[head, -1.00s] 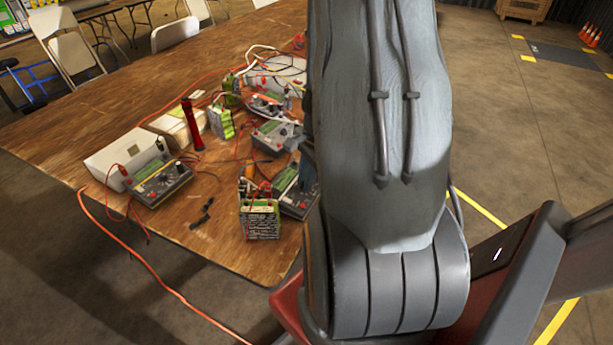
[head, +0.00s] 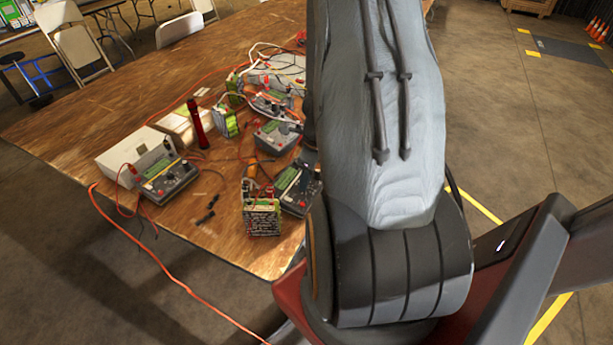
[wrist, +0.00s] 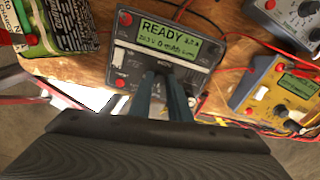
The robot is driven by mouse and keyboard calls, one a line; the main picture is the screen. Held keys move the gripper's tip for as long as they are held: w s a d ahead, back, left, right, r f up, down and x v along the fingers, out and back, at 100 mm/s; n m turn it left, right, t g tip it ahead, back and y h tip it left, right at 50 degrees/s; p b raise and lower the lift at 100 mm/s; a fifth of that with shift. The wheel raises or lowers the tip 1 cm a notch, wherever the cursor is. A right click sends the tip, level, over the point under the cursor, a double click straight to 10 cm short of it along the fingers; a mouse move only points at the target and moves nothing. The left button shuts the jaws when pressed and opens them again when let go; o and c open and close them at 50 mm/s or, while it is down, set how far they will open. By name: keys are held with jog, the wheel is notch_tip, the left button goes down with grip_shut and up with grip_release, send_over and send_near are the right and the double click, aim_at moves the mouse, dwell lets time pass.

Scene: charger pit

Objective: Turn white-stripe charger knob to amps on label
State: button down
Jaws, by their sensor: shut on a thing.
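In the wrist view a dark charger (wrist: 165,36) has a lit green screen reading READY, with a smaller line of text that I cannot read surely. My gripper (wrist: 163,82) reaches onto the front of this charger, its two blue-grey fingers close together and shut on what appears to be its knob. The fingers hide the knob and its pointer. A small white patch shows on the charger's left side; I cannot tell whether it is the white stripe. In the head view my arm hides the gripper; a dark charger (head: 298,188) lies just left of the arm.
A yellow charger (wrist: 275,95) and a grey charger (wrist: 298,18) stand to the right in the wrist view. A battery pack (head: 261,218) stands near the table's front edge. Another charger (head: 167,180), a red flashlight (head: 197,124) and loose cables crowd the table (head: 120,120).

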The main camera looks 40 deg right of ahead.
jog(key=shift+m+p, duration=0.45)
jog(key=shift+m, duration=0.55)
jog(key=c, duration=1.7)
grip_release()
jog(key=shift+o, duration=0.2)
notch_tip(320, 180, up, 8)
jog(key=s+p, duration=0.1)
jog(key=p, duration=0.2)
jog(key=shift+s+d+f+p, duration=0.15)
jog(key=shift+d+p, duration=0.1)
jog(key=shift+p, duration=0.15)
jog(key=shift+a, duration=0.1)
